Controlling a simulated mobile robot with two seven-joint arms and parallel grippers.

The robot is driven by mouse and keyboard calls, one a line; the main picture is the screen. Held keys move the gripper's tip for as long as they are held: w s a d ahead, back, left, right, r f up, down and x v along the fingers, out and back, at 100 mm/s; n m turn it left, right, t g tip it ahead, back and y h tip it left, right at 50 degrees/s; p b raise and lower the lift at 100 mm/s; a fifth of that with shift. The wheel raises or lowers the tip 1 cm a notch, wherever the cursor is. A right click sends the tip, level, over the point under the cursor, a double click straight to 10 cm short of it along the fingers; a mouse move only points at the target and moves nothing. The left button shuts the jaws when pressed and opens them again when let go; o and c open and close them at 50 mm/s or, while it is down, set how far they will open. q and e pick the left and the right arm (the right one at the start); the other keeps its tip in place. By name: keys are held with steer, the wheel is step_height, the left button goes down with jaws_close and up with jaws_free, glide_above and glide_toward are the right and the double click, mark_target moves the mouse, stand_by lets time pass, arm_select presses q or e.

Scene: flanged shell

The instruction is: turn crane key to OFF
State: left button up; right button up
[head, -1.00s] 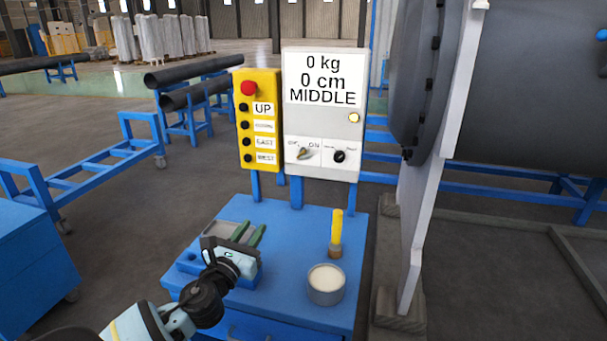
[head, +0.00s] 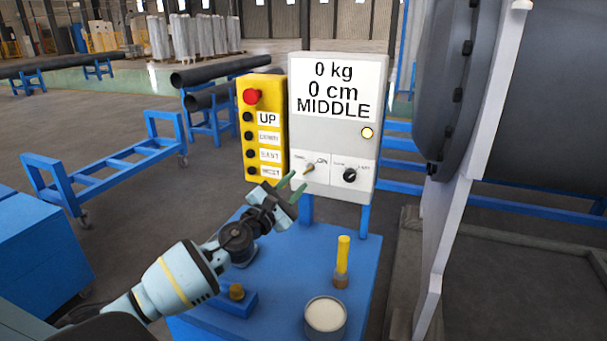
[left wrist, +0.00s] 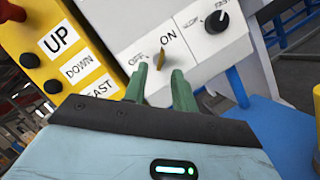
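The crane key (head: 308,169) is a small brass-coloured lever on the left of the white control box's lower panel (head: 332,178), beside the ON label. In the left wrist view the key (left wrist: 161,61) lies just beyond the fingertips, roughly in line with the gap between them, and tilts towards ON. The OFF label (left wrist: 138,59) is to its left. My left gripper (head: 292,185) is open, its two green fingers apart with nothing between them, close in front of the panel. Contact with the key cannot be seen. My right gripper is not in view.
A yellow button box (head: 264,130) with a red button stands close left of the control box (head: 335,125). A black knob (head: 349,175) is right of the key. Below, the blue table (head: 280,260) holds a yellow-handled tool (head: 343,255) and a round pot (head: 325,318).

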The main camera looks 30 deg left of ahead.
mark_target(304, 174)
arm_select(q)
steer(key=shift+x, duration=2.2)
jaws_close()
